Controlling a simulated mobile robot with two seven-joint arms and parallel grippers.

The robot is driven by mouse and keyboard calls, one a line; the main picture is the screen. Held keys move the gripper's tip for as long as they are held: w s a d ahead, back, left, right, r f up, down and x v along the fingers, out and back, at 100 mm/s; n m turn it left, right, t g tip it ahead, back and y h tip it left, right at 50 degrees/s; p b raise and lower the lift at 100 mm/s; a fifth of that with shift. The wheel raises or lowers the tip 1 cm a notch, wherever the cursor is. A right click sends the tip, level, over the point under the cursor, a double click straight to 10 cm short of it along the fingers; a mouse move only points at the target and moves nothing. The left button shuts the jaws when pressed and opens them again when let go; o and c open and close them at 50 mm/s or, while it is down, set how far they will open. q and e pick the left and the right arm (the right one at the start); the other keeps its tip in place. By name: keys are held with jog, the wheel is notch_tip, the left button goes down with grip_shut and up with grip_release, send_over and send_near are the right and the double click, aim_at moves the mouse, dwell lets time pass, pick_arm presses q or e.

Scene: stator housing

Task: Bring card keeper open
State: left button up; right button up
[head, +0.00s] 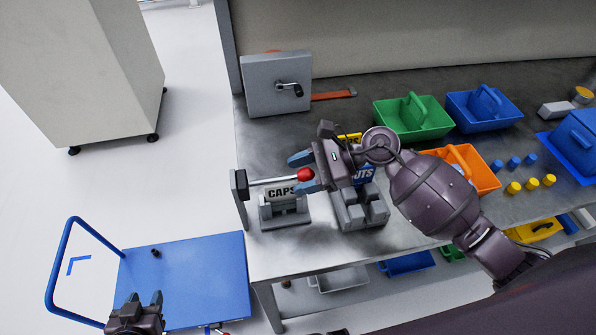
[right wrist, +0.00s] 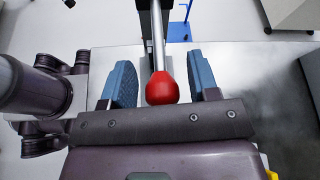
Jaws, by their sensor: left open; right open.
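A lever with a metal rod and a red ball knob (head: 305,174) reaches out level from a dark upright plate (head: 240,192) at the table's left edge. In the right wrist view the red knob (right wrist: 163,88) sits between the open fingers, with gaps on both sides. My left gripper (head: 143,300) is open and empty, low at the left over the blue cart. Which part is the card keeper is unclear.
A second grey stand (head: 362,212) with a blue card, partly hidden by my right arm, stands right of the CAPS stand. A grey box with a crank (head: 262,85) is behind. Green (head: 413,118), blue (head: 484,110) and orange bins lie right. A blue cart (head: 190,265) stands left.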

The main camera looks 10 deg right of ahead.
jog(key=shift+a+f, duration=0.15)
jog(key=shift+a, duration=0.25)
grip_shut()
jog(key=shift+w, duration=0.15)
